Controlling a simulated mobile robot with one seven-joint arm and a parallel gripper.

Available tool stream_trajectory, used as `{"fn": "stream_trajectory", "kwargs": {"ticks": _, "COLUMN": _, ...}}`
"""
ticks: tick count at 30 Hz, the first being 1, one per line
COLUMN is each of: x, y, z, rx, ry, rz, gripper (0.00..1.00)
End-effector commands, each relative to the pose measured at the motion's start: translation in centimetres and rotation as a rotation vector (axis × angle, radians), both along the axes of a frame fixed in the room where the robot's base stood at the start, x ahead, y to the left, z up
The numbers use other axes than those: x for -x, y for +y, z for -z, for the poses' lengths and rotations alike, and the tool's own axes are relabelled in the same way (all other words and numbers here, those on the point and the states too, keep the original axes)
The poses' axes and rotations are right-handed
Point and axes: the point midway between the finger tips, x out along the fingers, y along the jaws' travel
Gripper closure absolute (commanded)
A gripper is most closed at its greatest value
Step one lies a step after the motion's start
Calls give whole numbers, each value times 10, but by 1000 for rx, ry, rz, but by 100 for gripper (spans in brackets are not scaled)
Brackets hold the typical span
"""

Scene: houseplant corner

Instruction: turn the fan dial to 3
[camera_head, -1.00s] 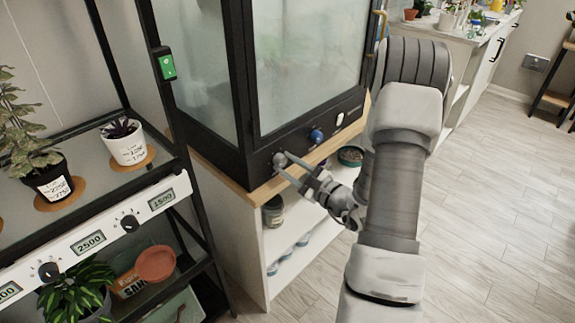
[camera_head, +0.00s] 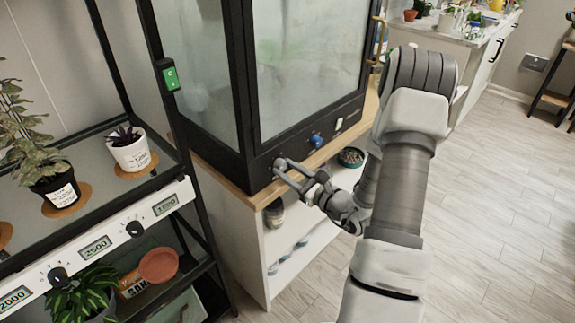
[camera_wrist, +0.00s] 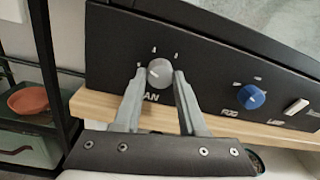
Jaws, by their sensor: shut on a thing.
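The fan dial (camera_wrist: 160,73) is a round grey knob on the black front panel of the glass cabinet, with a small pale mark on its face. White ticks surround it, and the label below reads "AN", its first letter hidden by a finger. My gripper (camera_wrist: 159,77) has one finger on each side of the dial and is shut on it. In the head view my gripper (camera_head: 279,168) reaches the panel's left end from the right. There the dial is mostly hidden by the fingers. I cannot read which number the dial points to.
A blue knob (camera_wrist: 250,97) and a white switch (camera_wrist: 296,107) sit right of the dial. A wooden ledge (camera_wrist: 100,106) runs below the panel. A black plant rack (camera_head: 196,190) stands close on the left. Open floor (camera_head: 480,230) lies to the right.

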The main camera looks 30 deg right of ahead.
Motion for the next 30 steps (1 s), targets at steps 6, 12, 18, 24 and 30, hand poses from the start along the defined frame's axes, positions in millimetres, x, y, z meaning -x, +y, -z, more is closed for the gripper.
{"fn": "stream_trajectory", "kwargs": {"ticks": 6, "x": 1, "y": -1, "z": -4, "rx": -197, "ry": 73, "rz": 2, "gripper": 100}}
{"fn": "stream_trajectory", "kwargs": {"ticks": 12, "x": 1, "y": -1, "z": -4, "rx": -376, "ry": 138, "rz": 3, "gripper": 100}}
{"fn": "stream_trajectory", "kwargs": {"ticks": 18, "x": 1, "y": -1, "z": -5, "rx": -555, "ry": 203, "rz": 3, "gripper": 100}}
{"fn": "stream_trajectory", "kwargs": {"ticks": 24, "x": 1, "y": -1, "z": -5, "rx": -733, "ry": 268, "rz": 3, "gripper": 100}}
{"fn": "stream_trajectory", "kwargs": {"ticks": 30, "x": 1, "y": -1, "z": -5, "rx": -912, "ry": 332, "rz": 3, "gripper": 100}}
